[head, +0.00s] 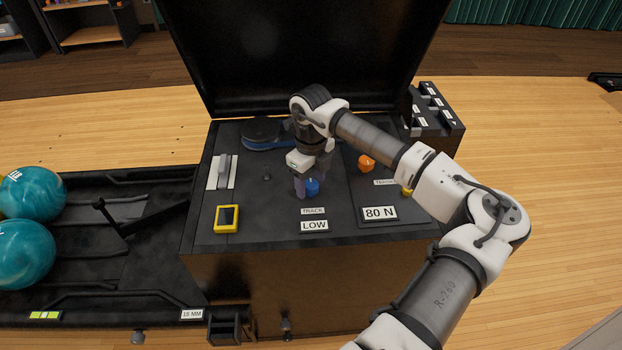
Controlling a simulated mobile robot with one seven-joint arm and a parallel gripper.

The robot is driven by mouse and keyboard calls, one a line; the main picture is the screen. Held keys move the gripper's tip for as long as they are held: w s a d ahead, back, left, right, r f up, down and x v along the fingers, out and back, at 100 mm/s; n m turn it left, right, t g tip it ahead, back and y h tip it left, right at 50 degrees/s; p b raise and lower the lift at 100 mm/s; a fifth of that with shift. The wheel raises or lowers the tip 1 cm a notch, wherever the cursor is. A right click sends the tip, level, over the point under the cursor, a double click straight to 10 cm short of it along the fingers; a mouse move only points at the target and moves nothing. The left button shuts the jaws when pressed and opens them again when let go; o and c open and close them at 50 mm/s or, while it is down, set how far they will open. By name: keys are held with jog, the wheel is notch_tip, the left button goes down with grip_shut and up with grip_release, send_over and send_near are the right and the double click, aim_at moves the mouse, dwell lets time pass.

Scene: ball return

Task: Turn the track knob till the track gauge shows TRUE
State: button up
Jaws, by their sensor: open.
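The blue track knob (312,186) stands on the dark panel of the open machine, just behind the label reading TRACK. The track gauge (314,226) below that label reads LOW. My gripper (306,188) points down at the knob, with its fingers at the knob's sides. The fingers look apart; whether they touch the knob I cannot tell. The knob's upper part is partly hidden by my gripper.
An orange knob (366,163) and a gauge reading 80 N (379,213) are to the right. A yellow-framed device (227,218) and a slider (222,171) are left. The raised black lid (300,55) stands behind. Teal balls (25,253) lie in the left rack.

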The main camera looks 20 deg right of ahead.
jog(key=c, duration=1)
jog(key=m+b, duration=0.2)
jog(key=m, duration=0.1)
jog(key=shift+f+m, duration=0.1)
jog(key=shift+m, duration=0.2)
jog(key=m+b, duration=0.2)
jog(key=m, duration=0.3)
jog(key=shift+b, duration=0.35)
jog(key=o, duration=1)
